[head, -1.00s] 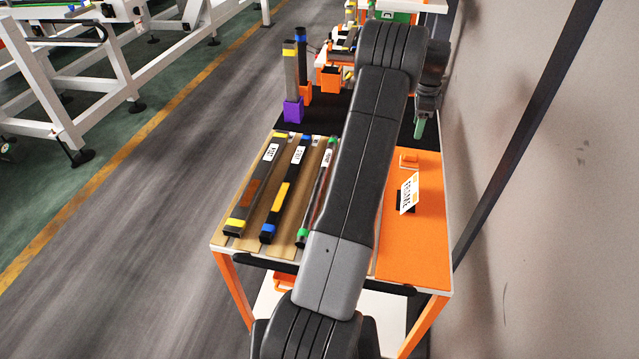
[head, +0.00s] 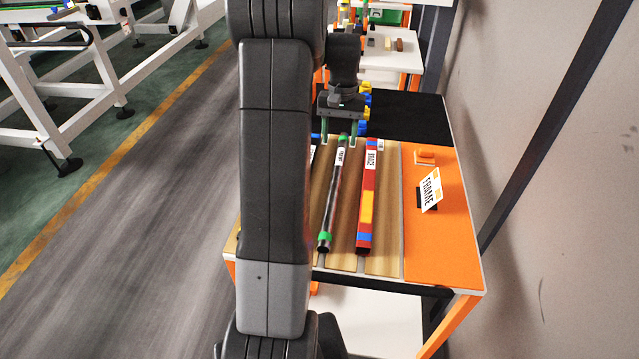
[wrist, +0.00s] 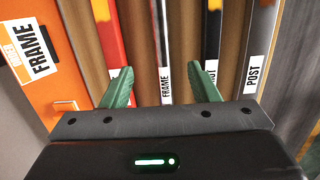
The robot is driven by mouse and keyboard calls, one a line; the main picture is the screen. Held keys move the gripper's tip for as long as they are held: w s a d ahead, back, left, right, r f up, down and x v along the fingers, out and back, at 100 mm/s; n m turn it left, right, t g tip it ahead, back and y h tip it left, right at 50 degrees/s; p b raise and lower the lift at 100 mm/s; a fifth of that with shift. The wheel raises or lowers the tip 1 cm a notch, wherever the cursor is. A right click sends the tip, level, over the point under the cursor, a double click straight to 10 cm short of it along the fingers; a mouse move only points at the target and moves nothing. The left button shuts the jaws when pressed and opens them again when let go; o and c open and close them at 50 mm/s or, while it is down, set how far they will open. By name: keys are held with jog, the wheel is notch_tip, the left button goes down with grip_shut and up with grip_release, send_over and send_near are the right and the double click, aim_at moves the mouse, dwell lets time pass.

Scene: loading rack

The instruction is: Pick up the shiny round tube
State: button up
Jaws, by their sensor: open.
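The shiny round tube (head: 332,203) lies lengthwise on the wooden rack, with green bands at its ends and a white label.
A red tube (head: 367,205) with yellow and blue parts lies right of the shiny one. In the wrist view a dark tube (wrist: 212,25) and a POST tube (wrist: 257,60) lie on the other side. An orange panel (head: 442,235) carries a FRAME sign (head: 431,189).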

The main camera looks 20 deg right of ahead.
aim_at(336, 178)
jog(key=f, duration=0.4)
jog(key=s+f, duration=0.1)
jog(key=f, duration=0.4)
jog(key=a+f+p, duration=0.1)
jog(key=f, duration=0.3)
jog(key=shift+s+f, duration=0.3)
jog(key=shift+s, duration=0.05)
grip_shut()
